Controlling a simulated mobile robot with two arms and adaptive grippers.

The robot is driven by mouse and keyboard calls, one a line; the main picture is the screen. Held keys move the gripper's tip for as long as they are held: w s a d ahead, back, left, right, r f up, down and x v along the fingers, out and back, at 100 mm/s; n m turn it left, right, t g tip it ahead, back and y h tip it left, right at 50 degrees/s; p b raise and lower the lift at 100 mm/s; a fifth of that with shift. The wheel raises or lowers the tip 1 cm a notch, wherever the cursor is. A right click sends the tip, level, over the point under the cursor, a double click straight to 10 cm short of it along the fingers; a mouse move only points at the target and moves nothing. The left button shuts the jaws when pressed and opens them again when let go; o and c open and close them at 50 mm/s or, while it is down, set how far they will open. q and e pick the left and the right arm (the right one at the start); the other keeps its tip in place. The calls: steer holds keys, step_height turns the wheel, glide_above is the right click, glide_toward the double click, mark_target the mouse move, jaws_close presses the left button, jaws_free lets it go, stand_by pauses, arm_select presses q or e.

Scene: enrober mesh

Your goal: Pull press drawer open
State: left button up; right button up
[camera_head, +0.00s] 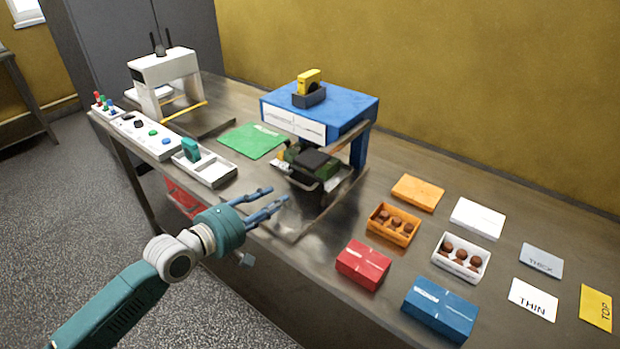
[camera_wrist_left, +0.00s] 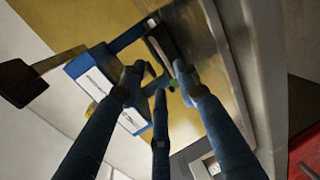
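The press (camera_head: 345,103) has a blue top and blue legs and stands on the table, left of the boxes. Its drawer (camera_head: 313,160) lies low under the top, with a dark block and green parts on it. A pale bar like a handle (camera_head: 298,182) shows at its front. My left gripper (camera_head: 276,195) has its fingers spread and is empty, in front of the drawer near the table's front edge. In the left wrist view the spread fingers (camera_wrist_left: 158,82) point toward the blue press (camera_wrist_left: 92,72). Contact with the drawer cannot be told. My right gripper is out of view.
A green mat (camera_head: 252,141) lies left of the press. White trays (camera_head: 205,168) and a control panel (camera_head: 146,136) line the left front edge. Red (camera_head: 363,264) and blue (camera_head: 440,309) boxes, chocolate boxes (camera_head: 393,224) and cards stand to the right.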

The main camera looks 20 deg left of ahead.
mark_target(301, 185)
arm_select(q)
steer(key=shift+w+d, duration=0.15)
steer(key=shift+w, duration=0.15)
steer(key=x, duration=0.4)
steer(key=shift+w+d+p, duration=0.1)
steer(key=shift+w+p, duration=0.2)
steer(key=shift+w, duration=0.1)
steer(key=x, duration=0.4)
steer(key=shift+w+d+f, duration=0.1)
steer(key=shift+w+f, duration=0.05)
steer(key=shift+w, duration=0.2)
steer(key=shift+w+d, duration=0.1)
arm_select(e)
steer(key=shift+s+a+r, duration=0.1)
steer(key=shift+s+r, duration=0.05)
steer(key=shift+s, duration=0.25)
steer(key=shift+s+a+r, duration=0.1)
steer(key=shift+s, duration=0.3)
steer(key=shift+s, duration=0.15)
arm_select(q)
jaws_close()
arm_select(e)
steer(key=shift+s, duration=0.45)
